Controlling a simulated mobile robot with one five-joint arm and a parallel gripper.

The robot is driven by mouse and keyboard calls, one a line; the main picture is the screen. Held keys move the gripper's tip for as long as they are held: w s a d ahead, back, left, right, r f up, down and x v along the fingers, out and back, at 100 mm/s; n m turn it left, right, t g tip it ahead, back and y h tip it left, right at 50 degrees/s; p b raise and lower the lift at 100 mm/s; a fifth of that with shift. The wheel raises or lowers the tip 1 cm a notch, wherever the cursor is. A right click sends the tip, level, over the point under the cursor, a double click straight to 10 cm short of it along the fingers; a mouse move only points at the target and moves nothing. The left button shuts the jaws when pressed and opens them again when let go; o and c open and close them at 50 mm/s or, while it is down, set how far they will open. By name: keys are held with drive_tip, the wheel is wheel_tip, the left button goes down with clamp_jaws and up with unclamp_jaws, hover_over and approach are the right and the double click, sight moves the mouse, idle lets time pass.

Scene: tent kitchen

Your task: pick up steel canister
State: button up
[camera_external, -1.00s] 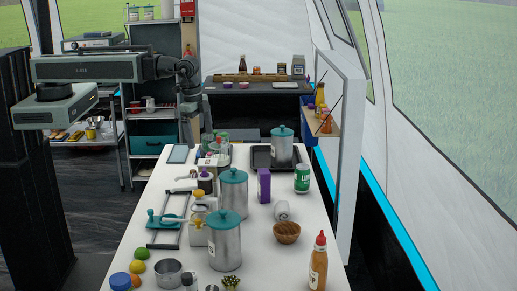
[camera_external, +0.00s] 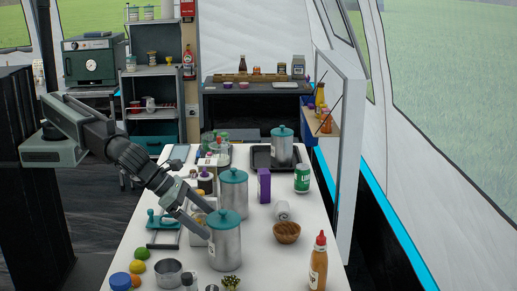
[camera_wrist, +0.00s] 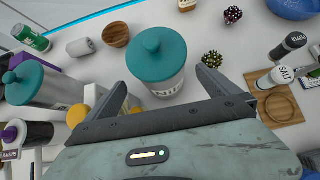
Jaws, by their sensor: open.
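Three steel canisters with teal lids stand upright on the white table: a front one (camera_external: 225,250), a middle one (camera_external: 233,192) and a back one (camera_external: 282,151) on a dark tray (camera_external: 260,162). My gripper (camera_external: 203,222) is open and empty, low on the left side of the front canister. In the wrist view my gripper (camera_wrist: 160,86) has its fingers spread, and a teal-lidded canister (camera_wrist: 168,82) stands ahead between them. Another canister (camera_wrist: 58,88) lies to the left in that view. I cannot tell whether the fingers touch the canister.
A purple box (camera_external: 264,186), green can (camera_external: 302,178), wooden bowl (camera_external: 287,232) and sauce bottle (camera_external: 318,264) stand to the right. Fruit (camera_external: 138,267) and a metal pot (camera_external: 168,272) are at the front left. Containers crowd the canisters' left side.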

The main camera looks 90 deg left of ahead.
sight(240, 247)
drive_tip(key=shift+b+x, duration=0.8)
drive_tip(key=shift+x, duration=0.25)
drive_tip(key=shift+w+f, duration=0.15)
drive_tip(key=shift+f, duration=0.05)
drive_tip(key=b+x, duration=0.4)
drive_tip(key=x, duration=0.1)
drive_tip(key=shift+d+f, duration=0.1)
drive_tip(key=shift+f, duration=0.05)
drive_tip(key=shift+w, duration=0.1)
drive_tip(key=shift+r, duration=0.2)
drive_tip(key=shift+c, duration=0.7)
drive_tip(key=c, duration=1.9)
drive_tip(key=shift+r+p, duration=0.1)
drive_tip(key=shift+p, duration=0.25)
